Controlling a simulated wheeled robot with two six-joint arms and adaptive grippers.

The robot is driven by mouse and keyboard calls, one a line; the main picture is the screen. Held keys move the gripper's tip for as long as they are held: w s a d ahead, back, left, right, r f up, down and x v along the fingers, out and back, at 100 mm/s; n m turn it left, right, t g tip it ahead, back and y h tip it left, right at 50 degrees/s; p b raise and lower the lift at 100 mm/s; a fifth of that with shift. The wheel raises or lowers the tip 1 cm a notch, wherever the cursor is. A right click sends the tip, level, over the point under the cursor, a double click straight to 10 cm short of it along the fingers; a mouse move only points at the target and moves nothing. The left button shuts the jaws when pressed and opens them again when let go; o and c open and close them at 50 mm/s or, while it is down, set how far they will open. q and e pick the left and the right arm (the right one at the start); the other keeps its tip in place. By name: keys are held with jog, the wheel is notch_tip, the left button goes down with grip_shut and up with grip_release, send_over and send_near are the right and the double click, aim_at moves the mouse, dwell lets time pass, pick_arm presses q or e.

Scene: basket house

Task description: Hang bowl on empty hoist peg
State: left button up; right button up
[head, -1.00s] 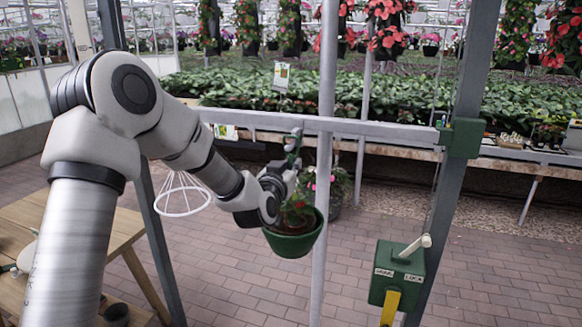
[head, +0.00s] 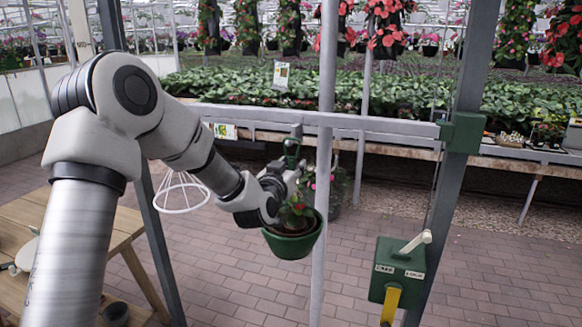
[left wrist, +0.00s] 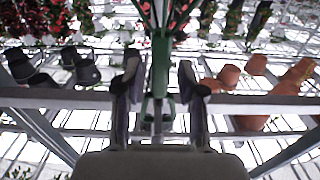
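The green bowl (head: 293,241) holds soil and a leafy plant with small red flowers. It is in the middle of the head view, close below my left gripper (head: 290,176). A green hanger piece (head: 292,149) stands above the gripper, by the grey rail. In the left wrist view, the two fingers of my left gripper (left wrist: 159,80) stand apart, with a green upright piece (left wrist: 160,65) between them and a gap visible on each side. Which part is the peg, and whether the bowl hangs from it, I cannot tell. My right gripper is not in view.
A grey rail (head: 385,128) and a thin post (head: 323,200) stand close by the bowl. A green crank box (head: 397,270) is at the right.

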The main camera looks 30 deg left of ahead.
pick_arm(q)
jog(key=v, duration=1.2)
jog(key=s+d+f+m+g+h+b, duration=0.1)
jog(key=s+d+f+g, duration=0.1)
jog(key=f, duration=1)
jog(key=s+d+f+m+g+h+b, duration=0.1)
jog(key=s+d+f+m+g+b, duration=0.15)
jog(key=f, duration=0.95)
jog(key=s+d+f+m+g+h+b, duration=0.1)
jog(key=s+d+f+g, duration=0.15)
jog(key=f, duration=0.95)
jog(key=s+d+f+n+g, duration=0.1)
jog(key=s+d+f+g, duration=0.1)
jog(key=s+f+g, duration=0.3)
jog(key=s+d+f+n+g+h+b, duration=0.1)
jog(key=s+d+f+g, duration=0.2)
jog(key=s+f, duration=0.8)
jog(key=s+g, duration=0.2)
jog(key=s, duration=0.6)
jog(key=shift+d+f, duration=0.2)
jog(key=shift+w, duration=0.15)
